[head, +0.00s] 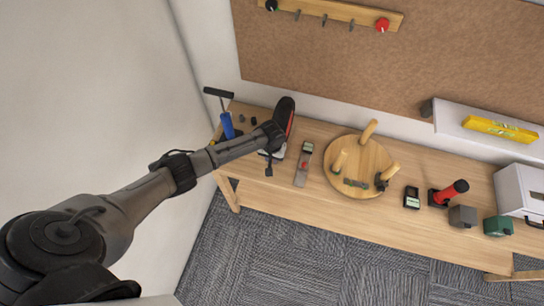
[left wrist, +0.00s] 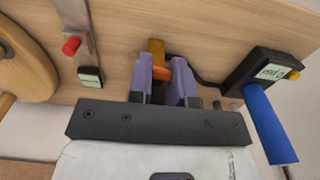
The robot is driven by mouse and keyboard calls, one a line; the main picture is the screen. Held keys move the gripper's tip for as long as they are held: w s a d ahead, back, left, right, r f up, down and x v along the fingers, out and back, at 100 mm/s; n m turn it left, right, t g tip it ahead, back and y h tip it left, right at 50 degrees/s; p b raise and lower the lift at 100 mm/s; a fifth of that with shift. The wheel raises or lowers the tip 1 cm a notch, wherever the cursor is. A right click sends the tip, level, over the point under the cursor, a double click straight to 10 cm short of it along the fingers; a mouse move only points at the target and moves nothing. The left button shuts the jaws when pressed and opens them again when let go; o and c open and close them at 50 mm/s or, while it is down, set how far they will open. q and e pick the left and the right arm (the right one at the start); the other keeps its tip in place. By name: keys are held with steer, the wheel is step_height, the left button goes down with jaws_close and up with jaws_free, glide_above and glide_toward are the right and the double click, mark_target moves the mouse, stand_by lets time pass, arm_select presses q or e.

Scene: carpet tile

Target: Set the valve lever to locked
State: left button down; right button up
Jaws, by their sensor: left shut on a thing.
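In the left wrist view an orange lever-like piece (left wrist: 156,50), seemingly the valve lever, stands between the two purple fingers of my left gripper (left wrist: 165,80). The fingers are closed on it. Its lower part and the dark fitting around it are mostly hidden by the fingers. In the head view my left gripper (head: 277,143) is at the left end of the bench, and my arm and wrist cover the lever there. I cannot read a locked mark or tell the lever's setting. My right gripper is in neither view.
A blue-handled device (head: 227,125) stands left of my gripper. A metal slide with a red knob (head: 303,166) lies to its right, then a round wooden board with pegs (head: 345,187). A meter (head: 411,197) and a red-and-black tool (head: 449,193) stand farther right. The bench front is mostly clear.

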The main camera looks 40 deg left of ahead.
arm_select(q)
steer(key=shift+s+d+f+t+y+p, duration=0.15)
steer(key=shift+s+t+y+p, duration=0.3)
steer(key=shift+t+p, duration=0.55)
steer(key=t, duration=0.1)
steer(key=f+t+y, duration=0.1)
steer(key=s+p, duration=0.1)
steer(key=shift+d+f+t, duration=0.3)
steer(key=shift+f+t, duration=0.1)
steer(key=shift+f+t+y, duration=0.35)
steer(key=shift+t+y, duration=0.1)
steer(key=shift+t, duration=0.05)
steer(key=f+t+y+b, duration=0.1)
steer(key=t+b, duration=0.1)
steer(key=b, duration=0.2)
steer(key=f+t+b, duration=0.1)
steer(key=t+b, duration=0.1)
steer(key=b, duration=0.2)
steer(key=shift+s+f+y+b, duration=0.2)
steer(key=shift+y+b, duration=0.1)
steer(key=shift+y, duration=0.1)
steer(key=shift+t+y+b, duration=0.3)
steer(key=shift+t+b, duration=0.3)
steer(key=shift+b, duration=0.45)
steer(key=c, duration=1)
jaws_free()
steer(key=shift+w+r, duration=0.1)
steer(key=shift+c, duration=0.2)
